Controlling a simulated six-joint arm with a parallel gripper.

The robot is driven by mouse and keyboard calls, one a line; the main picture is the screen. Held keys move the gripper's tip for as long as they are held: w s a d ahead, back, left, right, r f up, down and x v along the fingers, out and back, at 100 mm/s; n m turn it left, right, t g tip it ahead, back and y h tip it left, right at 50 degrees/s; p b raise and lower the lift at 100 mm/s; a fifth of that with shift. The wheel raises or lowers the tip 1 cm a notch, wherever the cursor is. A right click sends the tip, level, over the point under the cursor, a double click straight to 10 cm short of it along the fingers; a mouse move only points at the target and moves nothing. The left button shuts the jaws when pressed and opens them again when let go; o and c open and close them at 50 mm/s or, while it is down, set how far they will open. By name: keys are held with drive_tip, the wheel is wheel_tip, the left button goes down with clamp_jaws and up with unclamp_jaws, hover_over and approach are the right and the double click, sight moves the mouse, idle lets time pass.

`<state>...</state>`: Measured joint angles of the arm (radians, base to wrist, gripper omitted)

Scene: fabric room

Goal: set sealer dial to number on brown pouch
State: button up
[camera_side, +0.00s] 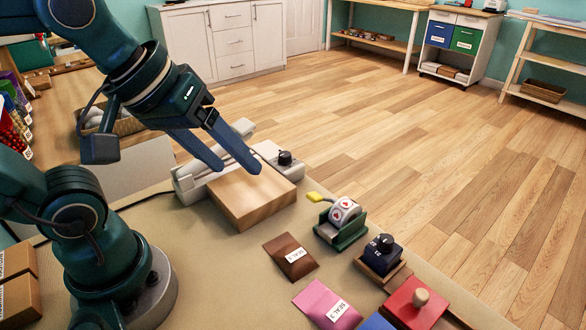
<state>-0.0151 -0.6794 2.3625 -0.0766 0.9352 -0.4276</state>
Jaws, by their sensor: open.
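The sealer (193,181) is a long pale device at the back of the table. A black dial (285,158) sits on its right end; I cannot read the dial's setting. The brown pouch (283,247) lies flat in front, with a white label that seems to read "SEAL" and a number too small to be sure of. My gripper (241,170) is open and empty, its two blue fingers pointing down to the right above the sealer and wooden block. It is left of the dial and appears apart from it.
A wooden block (250,200) stands against the sealer's front. A green holder (342,235) with a white roll, a dark blue stamp-like item (382,252), a pink pouch (322,300) and a red block with a knob (415,302) are at the front right. Floor lies beyond the table edge.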

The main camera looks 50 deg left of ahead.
drive_tip(key=w+r+n, duration=0.3)
drive_tip(key=w+n, duration=0.3)
drive_tip(key=n, duration=0.1)
drive_tip(key=n+g+h, duration=0.2)
drive_tip(key=n, duration=1.2)
hover_over(285, 153)
drive_tip(key=s, duration=0.1)
drive_tip(key=f, duration=0.9)
drive_tip(key=shift+d, duration=0.3)
drive_tip(key=shift+n+g+h, duration=0.3)
drive_tip(key=shift+g, duration=0.1)
drive_tip(key=f, duration=0.1)
drive_tip(key=a+f, duration=0.2)
drive_tip(key=shift+s+a+f, duration=0.1)
drive_tip(key=shift+s+f, duration=0.25)
drive_tip(key=shift+s, duration=0.05)
drive_tip(key=shift+x, duration=2.4)
drive_tip(key=shift+c, duration=0.3)
clamp_jaws()
